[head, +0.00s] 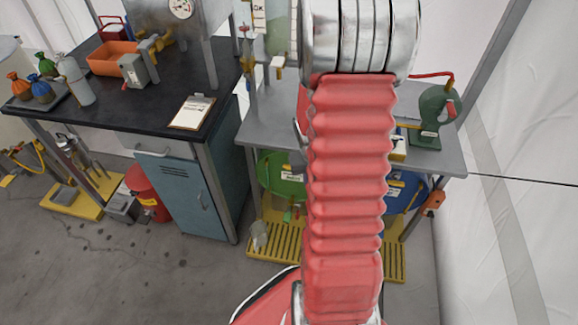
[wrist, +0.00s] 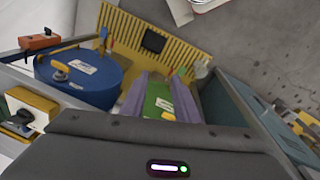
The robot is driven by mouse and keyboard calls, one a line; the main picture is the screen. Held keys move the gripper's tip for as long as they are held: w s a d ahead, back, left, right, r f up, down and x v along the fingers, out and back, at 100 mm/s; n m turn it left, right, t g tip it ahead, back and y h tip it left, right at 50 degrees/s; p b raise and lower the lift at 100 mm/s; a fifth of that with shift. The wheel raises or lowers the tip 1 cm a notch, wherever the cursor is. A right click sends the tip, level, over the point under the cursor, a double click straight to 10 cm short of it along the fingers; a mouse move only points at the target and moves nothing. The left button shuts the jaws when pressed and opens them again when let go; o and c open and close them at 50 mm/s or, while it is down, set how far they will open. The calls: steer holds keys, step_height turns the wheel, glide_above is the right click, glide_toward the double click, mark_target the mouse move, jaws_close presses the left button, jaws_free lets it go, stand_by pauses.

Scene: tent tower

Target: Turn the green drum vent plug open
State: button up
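The green drum (head: 283,178) stands under the grey bench, left of my arm; part of it is covered by the arm. In the wrist view the green drum top (wrist: 152,100) shows between the two purple-grey fingers of my gripper (wrist: 162,78), with a white label on it. A small yellow piece (wrist: 168,116), which looks like its vent plug, sits low in the gap between the fingers. The fingers are apart with nothing seen held. I cannot tell whether they touch the drum. In the head view my gripper is hidden behind the arm.
A blue drum (wrist: 85,80) with a yellow plug (wrist: 60,70) stands beside the green drum on a yellow slatted pallet (head: 275,240). The grey bench (head: 270,130) overhangs the drums. A blue-grey cabinet (head: 190,190) stands to the left. The floor in front is open.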

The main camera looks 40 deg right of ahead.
steer(key=s+d+f+m+t, duration=0.1)
steer(key=d+f, duration=0.3)
steer(key=f, duration=0.5)
steer(key=s+d+f+m+t, duration=0.1)
steer(key=d+f+m, duration=0.1)
steer(key=d+f, duration=0.5)
steer(key=w+a+f+m+t, duration=0.2)
steer(key=f+t, duration=0.2)
steer(key=f, duration=0.4)
steer(key=w+a+f+m+t, duration=0.1)
steer(key=f+m+t, duration=0.15)
steer(key=f, duration=0.55)
steer(key=w+r+m+t, duration=0.5)
steer(key=r+t, duration=0.4)
steer(key=r, duration=0.4)
steer(key=shift+w+a+h, duration=0.3)
steer(key=shift+w+a, duration=0.15)
steer(key=shift+w, duration=0.2)
steer(key=shift+w+t, duration=0.15)
steer(key=shift+t, duration=0.1)
steer(key=w, duration=0.4)
steer(key=w+d, duration=0.1)
steer(key=w, duration=0.8)
steer(key=shift+w+d, duration=0.2)
steer(key=shift+d, duration=0.15)
